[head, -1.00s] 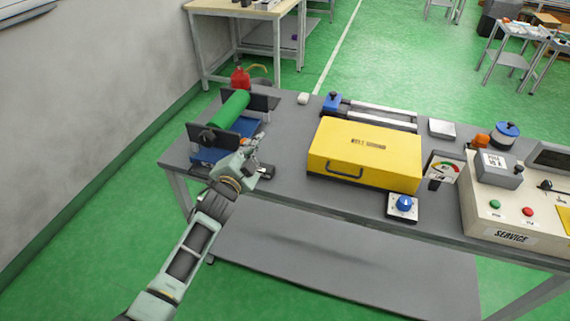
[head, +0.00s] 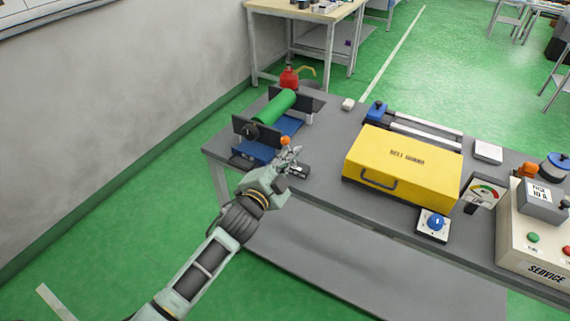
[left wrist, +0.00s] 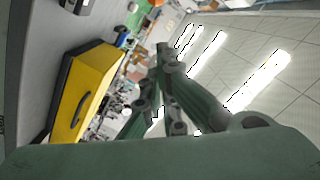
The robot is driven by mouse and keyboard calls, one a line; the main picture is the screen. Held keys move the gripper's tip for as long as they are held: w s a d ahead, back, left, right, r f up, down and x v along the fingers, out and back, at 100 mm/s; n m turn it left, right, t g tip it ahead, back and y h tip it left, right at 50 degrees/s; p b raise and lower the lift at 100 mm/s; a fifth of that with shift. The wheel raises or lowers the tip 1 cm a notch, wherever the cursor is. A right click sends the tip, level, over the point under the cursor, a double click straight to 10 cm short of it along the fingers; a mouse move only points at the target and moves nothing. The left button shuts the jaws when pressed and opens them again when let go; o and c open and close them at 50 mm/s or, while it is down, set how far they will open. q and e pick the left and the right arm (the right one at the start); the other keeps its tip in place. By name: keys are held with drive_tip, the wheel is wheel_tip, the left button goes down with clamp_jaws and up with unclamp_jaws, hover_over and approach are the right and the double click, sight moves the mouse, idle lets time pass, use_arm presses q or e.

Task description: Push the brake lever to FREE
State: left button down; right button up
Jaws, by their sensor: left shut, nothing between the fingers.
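The brake lever shows as an orange knob (head: 285,141) beside the roller stand at the left end of the bench. Its lower part is hidden behind my gripper, and I cannot read a FREE mark or tell its setting. A dark base (head: 298,171) lies just right of my fingers. My left gripper (head: 291,156) is shut and empty, just below the knob in the picture; I cannot tell if it touches the lever. Its closed fingers also show in the left wrist view (left wrist: 165,62). My right gripper is not in view.
A green roller (head: 276,106) sits in a blue stand with dark side plates. A yellow belt guard box (head: 405,160) stands right of it, with a blue knob (head: 435,222) in front. A red can (head: 289,78) is behind the roller. Grey bench top is clear between stand and box.

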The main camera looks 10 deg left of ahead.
use_arm(q)
drive_tip(key=shift+v, duration=1.25)
drive_tip(key=shift+d, duration=0.1)
drive_tip(key=s+a+f+n+g+y, duration=0.1)
drive_tip(key=s+a+f+n+g, duration=0.15)
drive_tip(key=f, duration=0.95)
drive_tip(key=s+a+f+n+g+y, duration=0.1)
drive_tip(key=s+a+f+g+y, duration=0.15)
drive_tip(key=f, duration=0.95)
drive_tip(key=s+a+f+n+g, duration=0.3)
drive_tip(key=s+f, duration=0.9)
drive_tip(key=f, duration=0.3)
drive_tip(key=s+a+f+n+g, duration=0.1)
drive_tip(key=s+f, duration=0.5)
drive_tip(key=s, duration=0.6)
drive_tip(key=s+a+f+n+g+y, duration=0.1)
drive_tip(key=s+f+g, duration=0.3)
drive_tip(key=s, duration=0.9)
drive_tip(key=s+a+f+n+g, duration=0.1)
drive_tip(key=s+f+n+g, duration=0.1)
drive_tip(key=s+f, duration=0.6)
drive_tip(key=s+g, duration=0.1)
drive_tip(key=s, duration=0.4)
